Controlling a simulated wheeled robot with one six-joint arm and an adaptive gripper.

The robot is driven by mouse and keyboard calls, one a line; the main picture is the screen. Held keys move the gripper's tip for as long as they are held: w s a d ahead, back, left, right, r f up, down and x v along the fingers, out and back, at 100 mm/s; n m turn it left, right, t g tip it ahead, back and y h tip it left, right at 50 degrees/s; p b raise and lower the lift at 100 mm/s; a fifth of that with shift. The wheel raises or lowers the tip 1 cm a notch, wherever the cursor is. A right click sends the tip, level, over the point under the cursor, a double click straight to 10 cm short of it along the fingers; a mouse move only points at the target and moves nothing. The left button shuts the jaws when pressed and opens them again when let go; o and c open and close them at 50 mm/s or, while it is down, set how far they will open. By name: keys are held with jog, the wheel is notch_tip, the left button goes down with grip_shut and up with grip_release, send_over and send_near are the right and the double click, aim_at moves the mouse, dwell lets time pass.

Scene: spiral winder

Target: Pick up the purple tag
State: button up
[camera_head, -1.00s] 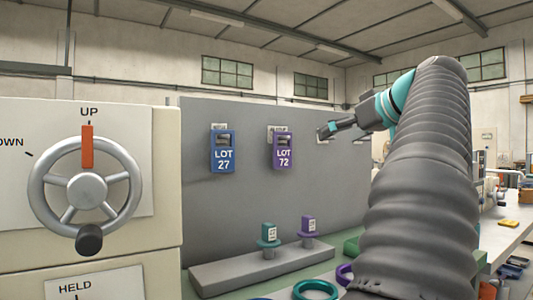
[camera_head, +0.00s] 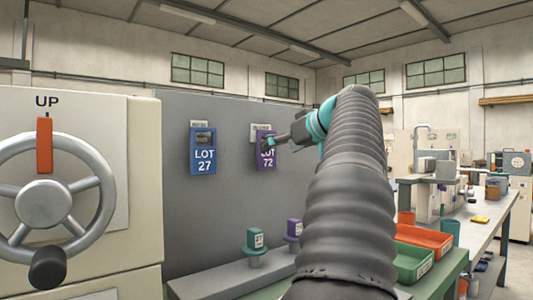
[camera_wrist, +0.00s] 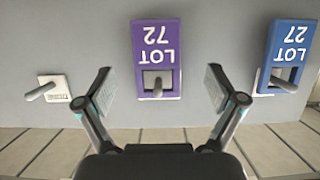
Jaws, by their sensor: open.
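The purple tag (camera_head: 266,153), marked LOT 72, hangs on the grey panel to the right of the blue tag. In the wrist view the purple tag (camera_wrist: 156,58) appears upside down, hanging on a peg through its slot. My gripper (camera_head: 268,143) is in front of it in the head view and hides part of its face. In the wrist view my gripper (camera_wrist: 158,88) is open and empty, its fingers spread on either side of the tag's slotted end, apart from it.
A blue LOT 27 tag (camera_head: 203,151) hangs to the left; it also shows in the wrist view (camera_wrist: 290,55). An empty peg (camera_wrist: 42,91) is on the other side. A large handwheel (camera_head: 45,203) is at left.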

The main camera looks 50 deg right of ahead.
aim_at(268, 153)
jog(key=shift+d+p+x, duration=0.15)
jog(key=shift+x, duration=1.2)
jog(key=shift+d+p+x, duration=0.1)
jog(key=shift+p+x, duration=0.05)
jog(key=shift+x, duration=1.15)
jog(key=shift+r, duration=0.15)
jog(key=c, duration=1.2)
